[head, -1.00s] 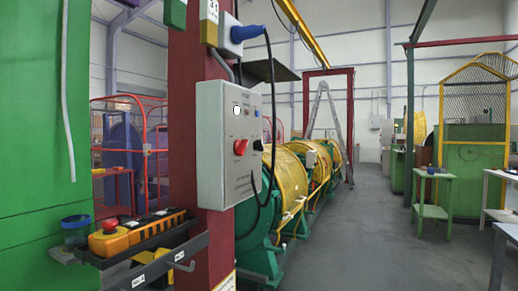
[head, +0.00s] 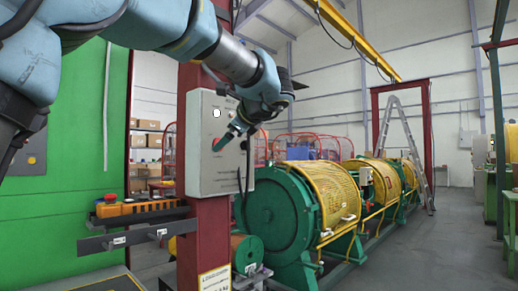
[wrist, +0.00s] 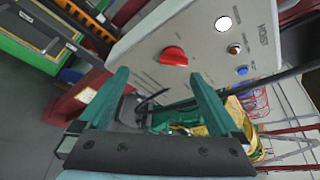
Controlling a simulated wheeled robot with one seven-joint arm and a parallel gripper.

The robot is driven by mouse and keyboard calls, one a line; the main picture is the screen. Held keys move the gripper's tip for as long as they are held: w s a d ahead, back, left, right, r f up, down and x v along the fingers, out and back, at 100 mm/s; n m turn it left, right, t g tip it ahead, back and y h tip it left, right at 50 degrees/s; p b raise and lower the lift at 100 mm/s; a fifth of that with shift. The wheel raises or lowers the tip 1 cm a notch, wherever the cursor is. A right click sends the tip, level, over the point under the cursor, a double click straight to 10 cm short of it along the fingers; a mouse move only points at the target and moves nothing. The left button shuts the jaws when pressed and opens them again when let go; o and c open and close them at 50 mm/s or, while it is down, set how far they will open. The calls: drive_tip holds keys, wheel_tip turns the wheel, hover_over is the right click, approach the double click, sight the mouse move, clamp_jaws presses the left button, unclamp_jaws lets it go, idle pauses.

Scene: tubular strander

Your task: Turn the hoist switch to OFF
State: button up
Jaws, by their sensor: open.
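The hoist switch is a red knob (wrist: 174,56) on the front of a pale grey control box (head: 208,165). In the wrist view it lies just beyond my fingertips, roughly between their lines. My gripper (wrist: 160,76) is open, with two green fingers apart and nothing between them. I cannot read the knob's position marks. Contact between fingers and knob is not visible.
The box also carries a white round lamp (wrist: 224,24), a small brown button (wrist: 234,49) and a blue button (wrist: 242,70). It hangs on a dark red post (head: 205,235). A shelf with a yellow pendant (head: 125,210) is at left. The green-yellow strander (head: 285,215) stands behind.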

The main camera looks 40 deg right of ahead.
drive_tip(key=w+d+f+p, duration=0.1)
drive_tip(key=w+d+p, duration=0.1)
drive_tip(key=w, duration=0.6)
drive_tip(key=shift+w+d+f+m+h, duration=0.2)
drive_tip(key=shift+d+m+h, duration=0.1)
drive_tip(key=shift+d, duration=0.15)
drive_tip(key=shift+c, duration=0.3)
drive_tip(key=c, duration=1.3)
